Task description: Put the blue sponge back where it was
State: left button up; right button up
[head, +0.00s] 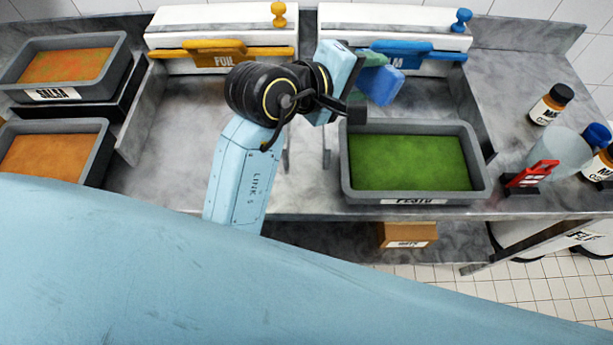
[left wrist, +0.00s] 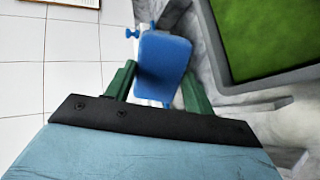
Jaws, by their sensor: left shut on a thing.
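The blue sponge (head: 382,86) is held in the air by my left gripper (head: 370,72), in front of the white dispenser with the blue handle and behind the green-filled tray. In the left wrist view the sponge (left wrist: 163,62) sits between the two green fingers of my left gripper (left wrist: 160,80), which is shut on it. The sponge is tilted in the head view, and the fingers partly hide it. My right gripper is not in view.
A grey tray with green filling (head: 478,180) stands at the counter's front. Dispensers with yellow (head: 170,18) and blue (head: 340,12) handles stand behind. Bottles, a clear container (head: 553,150) and a red tag (head: 535,172) are at right. Orange-filled trays (head: 118,58) are left; counter between is clear.

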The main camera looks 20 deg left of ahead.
pick_arm(q)
jog(key=s+d+f+m+g+y+p, duration=0.3)
jog(key=s+d+m+g, duration=0.35)
jog(key=g, duration=0.25)
jog(key=s+a+f+g+y+p, duration=0.1)
jog(key=s+a+f+y, duration=0.15)
jog(key=a, duration=0.45)
jog(key=s+a+f+g+y+p, duration=0.1)
jog(key=a+y, duration=0.2)
jog(key=a, duration=0.3)
jog(key=shift+m+h, duration=0.25)
jog(key=shift+m, duration=0.2)
notch_tip(320, 180, down, 10)
jog(key=shift+w+r, duration=0.15)
jog(key=o, duration=0.9)
notch_tip(320, 180, up, 12)
jog(key=shift+r+b, duration=0.1)
jog(key=shift+b, duration=0.2)
